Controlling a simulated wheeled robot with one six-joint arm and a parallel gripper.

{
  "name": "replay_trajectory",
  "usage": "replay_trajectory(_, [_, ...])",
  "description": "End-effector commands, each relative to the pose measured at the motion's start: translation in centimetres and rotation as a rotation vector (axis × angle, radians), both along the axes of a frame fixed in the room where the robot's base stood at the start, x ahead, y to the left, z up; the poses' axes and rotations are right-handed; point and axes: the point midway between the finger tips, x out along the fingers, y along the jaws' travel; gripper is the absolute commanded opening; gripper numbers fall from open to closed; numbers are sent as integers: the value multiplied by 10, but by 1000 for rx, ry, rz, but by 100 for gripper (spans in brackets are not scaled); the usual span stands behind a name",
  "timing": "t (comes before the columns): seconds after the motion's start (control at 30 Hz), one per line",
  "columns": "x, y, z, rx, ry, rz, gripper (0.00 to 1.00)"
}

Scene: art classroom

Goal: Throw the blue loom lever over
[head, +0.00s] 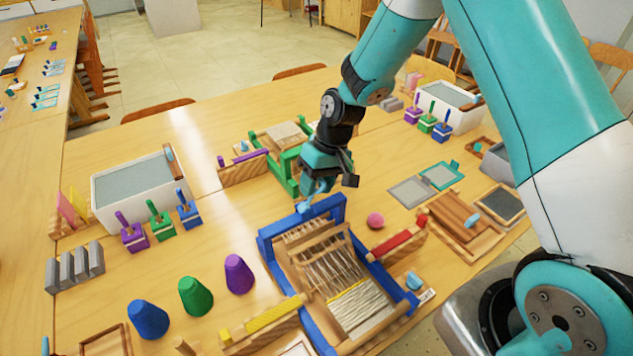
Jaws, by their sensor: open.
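The blue loom (264,245) stands on the near table, with a blue frame, wooden bars and pale warp threads. My gripper (325,190) is open over the loom's far edge, close to its blue top bar (322,207). I cannot tell whether it touches the bar. A small light-blue tip (303,207) shows at the loom's far edge below my gripper; I cannot tell whether it is the lever or a fingertip. No lever stands out clearly otherwise. A light-blue knob (413,281) is beside the loom's near right corner.
A green loom (287,180) stands just behind. A pink ball (375,220) and a red block on wood (398,242) lie right of the blue loom. Purple (238,275), green (195,296) and blue (148,319) cones stand left. White tubs (130,200) sit farther out.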

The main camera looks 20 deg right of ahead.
Motion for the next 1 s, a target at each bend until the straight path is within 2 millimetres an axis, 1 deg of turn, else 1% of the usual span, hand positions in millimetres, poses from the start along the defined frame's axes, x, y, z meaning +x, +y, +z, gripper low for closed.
replay_trajectory(0.2, [0, 0, 0, 0, 0, 0, 40])
replay_trajectory(0.37, [0, 0, 0, -1, 0, 0, 3])
replay_trajectory(0.4, [0, 0, 0, -1, 0, -1, 0])
replay_trajectory(0.8, [0, -4, 0, -12, 0, -6, 0])
replay_trajectory(1.0, [-1, 0, 2, -66, -11, -3, 0])
